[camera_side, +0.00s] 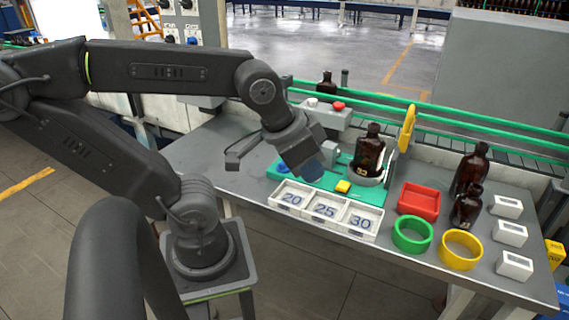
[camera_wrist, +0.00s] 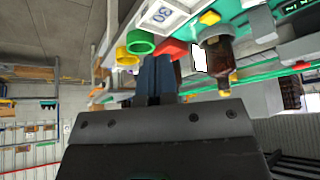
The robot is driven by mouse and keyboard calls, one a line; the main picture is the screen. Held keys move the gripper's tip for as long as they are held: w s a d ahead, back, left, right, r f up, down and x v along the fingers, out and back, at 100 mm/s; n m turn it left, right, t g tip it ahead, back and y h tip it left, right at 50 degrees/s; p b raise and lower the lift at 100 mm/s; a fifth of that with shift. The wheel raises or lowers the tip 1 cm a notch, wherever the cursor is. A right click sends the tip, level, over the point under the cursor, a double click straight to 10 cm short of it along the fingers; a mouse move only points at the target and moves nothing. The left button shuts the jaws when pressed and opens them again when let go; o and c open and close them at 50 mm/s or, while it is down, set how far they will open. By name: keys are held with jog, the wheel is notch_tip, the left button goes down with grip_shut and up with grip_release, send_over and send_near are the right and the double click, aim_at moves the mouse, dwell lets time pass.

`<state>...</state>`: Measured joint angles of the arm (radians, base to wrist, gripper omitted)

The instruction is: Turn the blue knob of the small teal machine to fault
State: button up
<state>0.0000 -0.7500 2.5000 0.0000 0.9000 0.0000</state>
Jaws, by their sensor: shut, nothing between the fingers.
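The small teal machine (camera_side: 325,187) stands on the grey table in the side view, with a grey upright part behind its flat teal base. Its blue knob (camera_side: 283,169) shows at the left end of the base, just left of my gripper in the picture; its pointer and labels are too small to read. My gripper (camera_side: 311,174) has blue fingertips and points down over the base, apart from the knob as far as I can see. In the wrist view the fingers (camera_wrist: 155,76) are together and empty. I cannot make out the knob there.
An amber bottle (camera_side: 369,152) stands upright on the machine's right part. A yellow button (camera_side: 342,187) is at its front edge. Numbered white trays (camera_side: 324,211), a red tray (camera_side: 419,200) and green (camera_side: 411,234) and yellow (camera_side: 461,250) rings lie in front and right.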

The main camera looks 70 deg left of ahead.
jog(key=shift+o, duration=0.7)
jog(key=shift+a, duration=0.1)
jog(key=o, duration=0.6)
jog(key=w+a+n+g, duration=0.1)
jog(key=a, duration=0.2)
jog(key=w+a+r+n+g, duration=0.1)
jog(key=a, duration=0.1)
jog(key=w+a+n+y, duration=0.1)
jog(key=a+n, duration=0.1)
jog(key=a, duration=0.1)
jog(key=shift+a+r+g, duration=0.3)
jog(key=shift+a+g, duration=0.05)
jog(key=shift+g, duration=0.05)
jog(key=shift+c, duration=0.2)
jog(key=r+n+g+h, duration=0.1)
jog(key=n+g, duration=0.2)
jog(key=n, duration=0.2)
send_over(284, 165)
jog(key=a, duration=0.1)
notch_tip(284, 165, down, 14)
jog(key=shift+w+r, duration=0.1)
jog(key=shift+w, duration=0.05)
jog(key=shift+c, duration=0.4)
grip_shut()
